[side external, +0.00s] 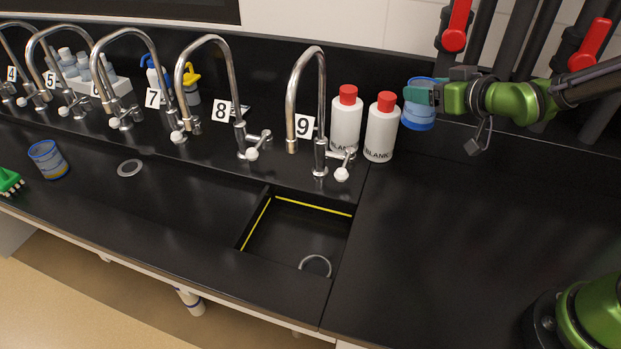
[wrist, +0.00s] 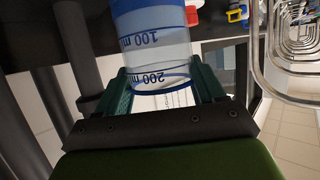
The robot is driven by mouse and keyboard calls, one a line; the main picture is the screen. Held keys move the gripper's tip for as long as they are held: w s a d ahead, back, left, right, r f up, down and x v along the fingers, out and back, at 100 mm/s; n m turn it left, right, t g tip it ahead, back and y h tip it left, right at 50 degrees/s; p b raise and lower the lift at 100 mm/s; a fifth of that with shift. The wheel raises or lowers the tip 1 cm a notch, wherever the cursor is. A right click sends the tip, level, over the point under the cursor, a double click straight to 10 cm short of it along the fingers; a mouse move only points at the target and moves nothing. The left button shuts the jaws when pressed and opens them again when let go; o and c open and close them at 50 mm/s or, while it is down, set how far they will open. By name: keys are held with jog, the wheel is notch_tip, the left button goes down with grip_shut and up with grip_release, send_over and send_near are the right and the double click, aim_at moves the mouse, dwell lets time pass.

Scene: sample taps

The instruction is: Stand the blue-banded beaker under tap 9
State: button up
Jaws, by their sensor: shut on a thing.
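My gripper (side external: 421,95) is shut on a clear beaker with a wide blue band (side external: 417,122), held in the air at the right, above and right of two white bottles. In the wrist view the beaker (wrist: 156,50) sits between the green fingers of my gripper (wrist: 163,85), with 100 and 200 marks showing. Tap 9 (side external: 320,110) is a chrome gooseneck left of the bottles, well left of the beaker. Its label 9 (side external: 305,126) is on the back wall. The sunken black sink (side external: 290,235) lies in front of it.
Two white red-capped bottles (side external: 346,125) (side external: 381,133) stand between tap 9 and my gripper. Tap 8 (side external: 238,105) and further taps run left. Another blue-marked beaker (side external: 48,160) stands far left near a green object (side external: 8,181). The right counter (side external: 440,250) is clear.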

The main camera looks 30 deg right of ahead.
jog(key=s+d+f+m+g+h, duration=0.2)
jog(key=s+d+m+g+h, duration=0.3)
jog(key=s+d+m+h, duration=0.4)
jog(key=s+d+f+m+g+h, duration=0.2)
jog(key=s+d+m+g+h, duration=0.3)
jog(key=d, duration=0.6)
jog(key=s+a+f+m+g+y, duration=0.1)
jog(key=s+f+m+g+y, duration=0.1)
jog(key=s+m+g, duration=0.6)
jog(key=s+a+f+m+g+y, duration=0.15)
jog(key=s+m+g, duration=0.25)
jog(key=s, duration=0.7)
jog(key=shift+s+d+f, duration=0.1)
jog(key=shift+s+f, duration=0.05)
jog(key=shift+f, duration=1.95)
jog(key=shift+s+d+f, duration=0.1)
jog(key=shift+f, duration=2)
